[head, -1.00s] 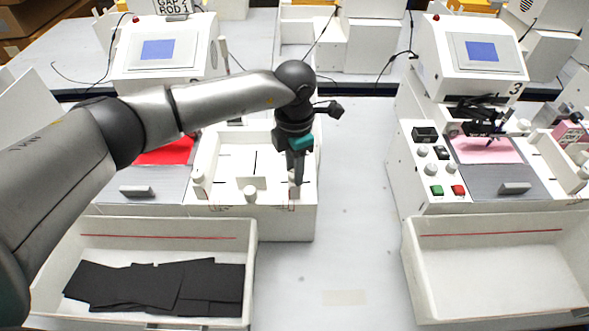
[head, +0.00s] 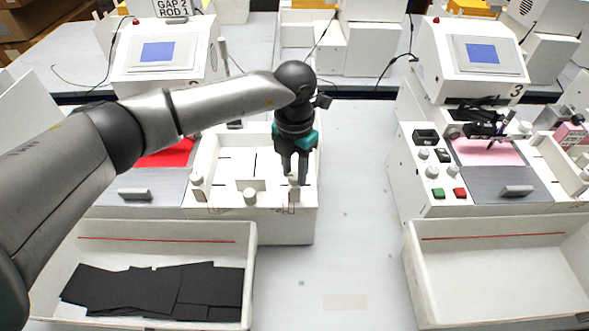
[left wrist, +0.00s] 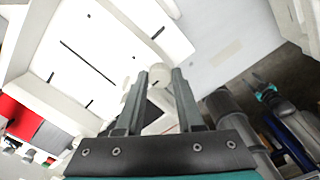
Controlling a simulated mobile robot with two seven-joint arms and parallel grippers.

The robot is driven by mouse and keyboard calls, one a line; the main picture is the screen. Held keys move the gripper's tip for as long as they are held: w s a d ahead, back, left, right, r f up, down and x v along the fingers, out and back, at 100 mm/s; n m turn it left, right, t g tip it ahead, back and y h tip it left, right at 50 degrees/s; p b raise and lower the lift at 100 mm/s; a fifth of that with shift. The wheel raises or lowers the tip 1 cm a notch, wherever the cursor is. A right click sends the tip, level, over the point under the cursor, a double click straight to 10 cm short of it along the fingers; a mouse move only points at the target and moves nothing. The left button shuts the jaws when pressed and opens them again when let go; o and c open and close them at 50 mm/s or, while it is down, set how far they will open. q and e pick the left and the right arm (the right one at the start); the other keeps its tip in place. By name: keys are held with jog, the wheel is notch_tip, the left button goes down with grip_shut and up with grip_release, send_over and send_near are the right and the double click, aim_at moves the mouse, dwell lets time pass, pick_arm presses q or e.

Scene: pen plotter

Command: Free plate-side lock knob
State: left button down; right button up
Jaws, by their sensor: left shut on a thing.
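Three white knobs stand along the front of the left machine's white tray (head: 215,214): a left knob (head: 198,181), a middle knob (head: 250,197) and a right knob (head: 293,181). My left gripper (head: 295,178) points down at the right knob, its fingers shut on the knob's sides. In the left wrist view the pale round knob (left wrist: 159,76) sits between the fingertips. Which knob is the plate-side one carries no readable label. My right gripper (left wrist: 264,91) shows small in the left wrist view; its jaws are too small to read.
An open bin (head: 245,240) with black sheets stands in front of the left machine. An empty bin (head: 412,245) is at front right. A second plotter (head: 470,55) marked 3 stands right. The table strip between the machines is clear.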

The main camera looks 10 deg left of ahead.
aim_at(294, 175)
pick_arm(q)
jog(key=shift+r, duration=0.1)
jog(key=c, duration=0.5)
grip_release()
notch_tip(294, 175, up, 15)
jog(key=shift+r+b, duration=0.1)
jog(key=shift+b, duration=0.75)
